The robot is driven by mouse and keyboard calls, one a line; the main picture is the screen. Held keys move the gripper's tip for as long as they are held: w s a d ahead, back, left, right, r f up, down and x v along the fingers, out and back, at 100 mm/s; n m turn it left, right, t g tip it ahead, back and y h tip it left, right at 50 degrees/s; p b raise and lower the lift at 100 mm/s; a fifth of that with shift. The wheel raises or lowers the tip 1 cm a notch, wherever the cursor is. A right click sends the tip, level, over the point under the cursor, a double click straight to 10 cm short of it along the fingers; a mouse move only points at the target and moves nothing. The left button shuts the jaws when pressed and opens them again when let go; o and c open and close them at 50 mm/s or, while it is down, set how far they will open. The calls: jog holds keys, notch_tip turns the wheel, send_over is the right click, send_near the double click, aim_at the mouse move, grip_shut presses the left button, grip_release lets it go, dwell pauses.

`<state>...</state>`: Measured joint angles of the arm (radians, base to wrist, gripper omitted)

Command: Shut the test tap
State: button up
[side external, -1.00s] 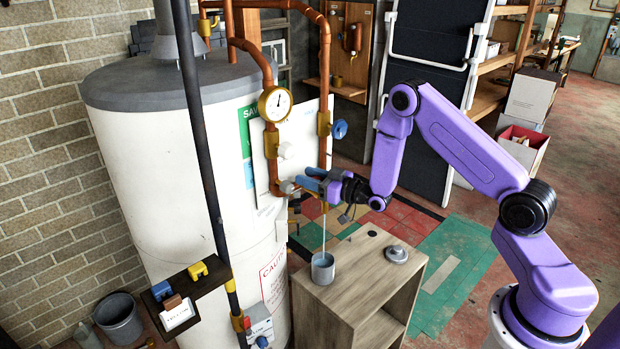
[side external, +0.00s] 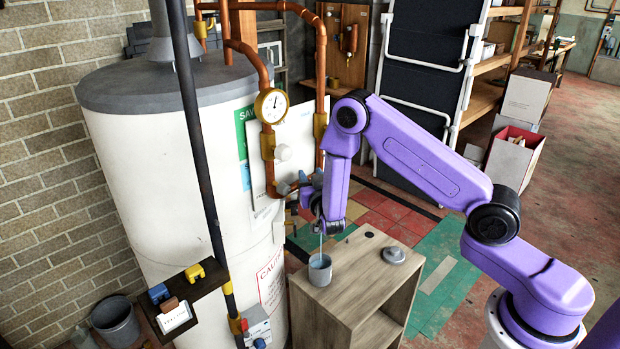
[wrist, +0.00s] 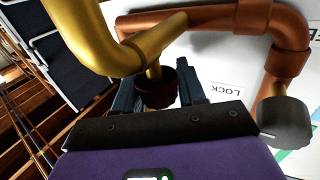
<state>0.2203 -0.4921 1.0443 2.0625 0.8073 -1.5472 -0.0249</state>
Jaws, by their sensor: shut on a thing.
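The test tap shows in the wrist view as a brass body with a curved spout (wrist: 90,40) and a dark round handle (wrist: 160,88) on a short brass stem. My gripper (wrist: 158,92) is shut on this handle, with one blue-grey finger on each side. In the side external view my gripper (side external: 311,188) is at the pipework on the front of the white tank, and it largely hides the tap. A thin pale stream (side external: 321,241) runs below it to a grey cup (side external: 320,270) on the wooden cabinet.
The white tank (side external: 160,190) and copper pipes with a gauge (side external: 272,105) stand close to my gripper. A grey round knob (wrist: 285,122) sits right of the handle. The cabinet (side external: 360,285) stands below, with a grey lid-like piece (side external: 394,255) on top.

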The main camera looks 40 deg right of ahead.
jog(key=shift+m+g+h, duration=0.5)
jog(key=shift+m+h, duration=0.1)
jog(key=shift+h, duration=0.2)
jog(key=shift+s+d+g+h, duration=0.1)
jog(key=shift+g+h, duration=0.2)
jog(key=shift+h, duration=0.1)
jog(key=o, duration=1)
jog(key=shift+m, duration=0.3)
jog(key=shift+c, duration=0.2)
jog(key=v, duration=1.7)
jog(key=shift+s, duration=0.25)
jog(key=shift+w, duration=0.1)
